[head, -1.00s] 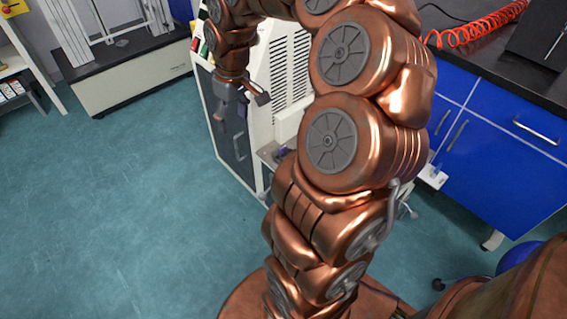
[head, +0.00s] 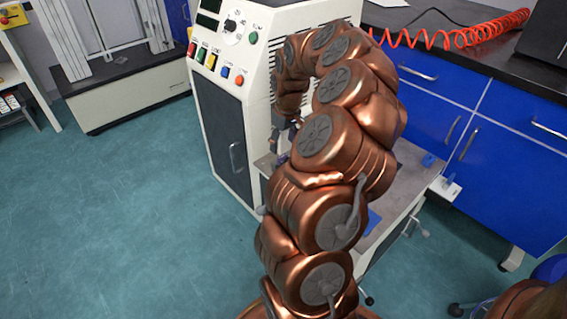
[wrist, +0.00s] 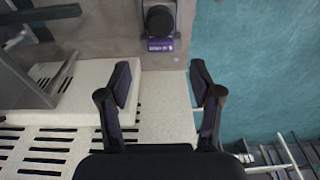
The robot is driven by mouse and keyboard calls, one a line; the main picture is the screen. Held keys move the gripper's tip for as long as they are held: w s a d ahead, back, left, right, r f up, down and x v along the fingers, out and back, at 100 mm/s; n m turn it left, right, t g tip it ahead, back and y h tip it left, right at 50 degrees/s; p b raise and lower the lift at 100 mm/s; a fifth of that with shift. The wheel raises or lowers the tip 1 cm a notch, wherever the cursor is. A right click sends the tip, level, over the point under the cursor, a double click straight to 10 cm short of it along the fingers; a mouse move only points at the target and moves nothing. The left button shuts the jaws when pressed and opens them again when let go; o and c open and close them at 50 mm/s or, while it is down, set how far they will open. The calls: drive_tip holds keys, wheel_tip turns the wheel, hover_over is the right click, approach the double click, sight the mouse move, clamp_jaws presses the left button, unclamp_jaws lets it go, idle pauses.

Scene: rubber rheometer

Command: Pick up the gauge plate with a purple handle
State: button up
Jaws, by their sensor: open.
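A purple-handled piece, which looks like the gauge plate (wrist: 159,45), is at the top centre of the wrist view. Its purple part carries pale lettering, and a round black knob sits just above it. It rests at the grey work surface near the surface's edge. My gripper (wrist: 161,78) is open, with its two fingers spread and nothing between them. The purple part lies beyond the fingertips, roughly centred between them, and apart from them. In the head view my arm hides most of the gripper, and I cannot make out the purple piece there.
The white rheometer cabinet (head: 225,95) with coloured buttons stands beside my arm. Its grey metal work table (head: 405,185) extends to the right. Blue drawers (head: 510,140) with a red coiled hose (head: 460,36) on top are at right. The teal floor (head: 130,200) at left is clear.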

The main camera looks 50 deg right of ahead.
sight(283, 156)
wheel_tip(283, 156, down, 5)
drive_tip(key=shift+f+b, duration=0.1)
drive_tip(key=shift+b, duration=0.9)
clamp_jaws()
